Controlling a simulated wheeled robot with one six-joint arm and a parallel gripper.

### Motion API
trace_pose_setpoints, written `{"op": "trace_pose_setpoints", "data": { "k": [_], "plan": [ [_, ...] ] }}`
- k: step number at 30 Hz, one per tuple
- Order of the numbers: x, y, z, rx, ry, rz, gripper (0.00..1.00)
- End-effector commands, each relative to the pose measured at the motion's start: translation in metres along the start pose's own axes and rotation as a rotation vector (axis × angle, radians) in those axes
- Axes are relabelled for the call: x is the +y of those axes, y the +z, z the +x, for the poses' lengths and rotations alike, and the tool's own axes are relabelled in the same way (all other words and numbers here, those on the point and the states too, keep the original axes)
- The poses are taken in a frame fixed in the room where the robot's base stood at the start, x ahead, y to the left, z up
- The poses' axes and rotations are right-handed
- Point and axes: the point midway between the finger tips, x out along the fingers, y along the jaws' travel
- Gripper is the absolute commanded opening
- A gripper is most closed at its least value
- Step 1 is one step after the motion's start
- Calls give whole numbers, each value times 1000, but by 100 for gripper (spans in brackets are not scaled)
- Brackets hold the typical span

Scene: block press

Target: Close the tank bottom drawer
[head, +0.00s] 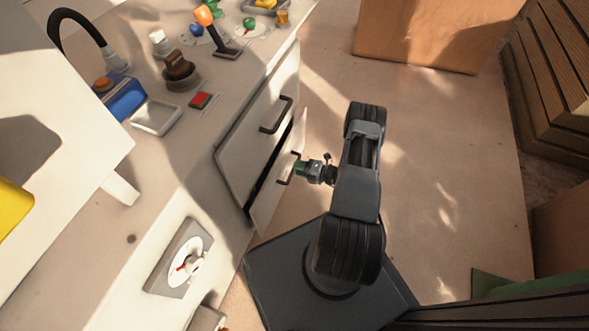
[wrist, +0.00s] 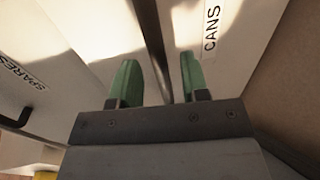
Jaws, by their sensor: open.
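The bottom drawer (head: 266,203) in the white counter front stands part open, with a dark gap behind its front. Its dark handle (head: 286,180) is right beside my gripper (head: 300,168). My gripper is open, its green fingers apart at the drawer front; they also show in the wrist view (wrist: 160,80). There, a dark strip runs between the fingers; I cannot tell whether it is the handle or the gap. A label reading CANS (wrist: 211,32) is right of the fingers. Whether the fingers touch the handle is unclear.
The upper drawer (head: 255,130) has its own dark handle (head: 277,116). A label reading SPARES (wrist: 22,76) shows at left in the wrist view. The counter holds a blue box (head: 122,98), a tray (head: 156,117) and a dial (head: 182,262).

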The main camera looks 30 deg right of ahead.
Motion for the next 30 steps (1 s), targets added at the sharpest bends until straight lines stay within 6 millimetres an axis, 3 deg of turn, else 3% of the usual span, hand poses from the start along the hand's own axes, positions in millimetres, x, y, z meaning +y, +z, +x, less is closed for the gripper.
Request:
{"op": "trace_pose_setpoints", "data": {
  "k": [7,19,30],
  "plan": [
    [0,0,22,1,0,-2,42],
    [0,0,25,0,0,-2,41],
    [0,0,25,0,0,-1,5]
  ]
}}
